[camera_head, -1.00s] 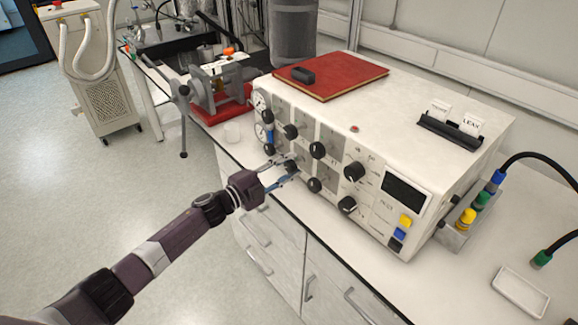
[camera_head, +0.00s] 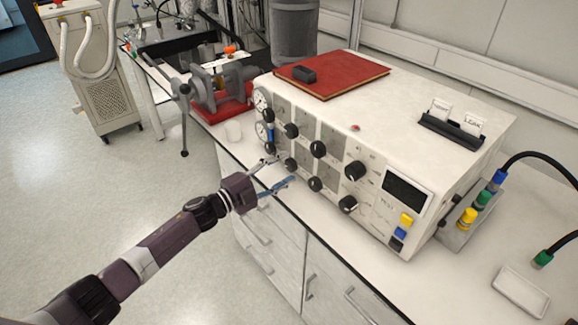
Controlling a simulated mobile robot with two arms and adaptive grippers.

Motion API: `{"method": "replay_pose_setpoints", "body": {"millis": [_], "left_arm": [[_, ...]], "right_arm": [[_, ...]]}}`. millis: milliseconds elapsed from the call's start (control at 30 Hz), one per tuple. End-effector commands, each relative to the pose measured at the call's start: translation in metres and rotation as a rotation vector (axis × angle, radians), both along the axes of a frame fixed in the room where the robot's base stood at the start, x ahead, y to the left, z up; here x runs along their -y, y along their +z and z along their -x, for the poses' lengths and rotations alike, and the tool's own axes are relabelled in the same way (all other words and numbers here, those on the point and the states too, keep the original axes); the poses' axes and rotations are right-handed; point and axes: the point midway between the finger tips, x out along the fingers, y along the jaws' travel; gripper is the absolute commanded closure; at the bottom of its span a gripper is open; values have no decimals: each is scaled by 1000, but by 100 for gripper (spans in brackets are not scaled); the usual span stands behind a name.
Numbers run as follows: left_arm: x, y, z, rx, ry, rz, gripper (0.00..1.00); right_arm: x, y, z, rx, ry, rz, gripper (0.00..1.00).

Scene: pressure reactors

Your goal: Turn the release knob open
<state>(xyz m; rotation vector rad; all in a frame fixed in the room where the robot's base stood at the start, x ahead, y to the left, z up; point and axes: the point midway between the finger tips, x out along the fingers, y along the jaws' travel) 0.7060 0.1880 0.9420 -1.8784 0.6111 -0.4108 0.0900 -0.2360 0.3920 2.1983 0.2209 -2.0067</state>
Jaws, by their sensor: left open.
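A white control box (camera_head: 440,98) stands on the bench with several black knobs on its front panel. I cannot read which one is labelled release. A small lower knob (camera_head: 290,164) is directly in front of my left gripper (camera_head: 286,168). The gripper is open, with one finger above and left of this knob and the other below and right of it. Nothing is held, and the fingers appear apart from the knob. Another small knob (camera_head: 315,184) sits to the right, with larger knobs (camera_head: 355,171) further right. My right gripper does not show.
A white tray (camera_head: 520,291) lies at right. Drawers are below.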

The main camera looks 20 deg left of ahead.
Motion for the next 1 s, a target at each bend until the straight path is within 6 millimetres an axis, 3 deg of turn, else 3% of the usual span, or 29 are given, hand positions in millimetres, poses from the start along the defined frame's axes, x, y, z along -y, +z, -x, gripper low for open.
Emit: {"method": "replay_pose_setpoints", "body": {"millis": [200, 400, 600, 1000], "left_arm": [[-30, -2, 41, -4, 0, -3, 51], [-49, -1, 66, -3, 1, -1, 51], [-55, 0, 76, 0, 0, 0, 51], [-56, 0, 76, 0, 0, 0, 51]], "right_arm": [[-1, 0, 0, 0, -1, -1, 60], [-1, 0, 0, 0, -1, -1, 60], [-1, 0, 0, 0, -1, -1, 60], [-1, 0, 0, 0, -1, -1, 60]]}}
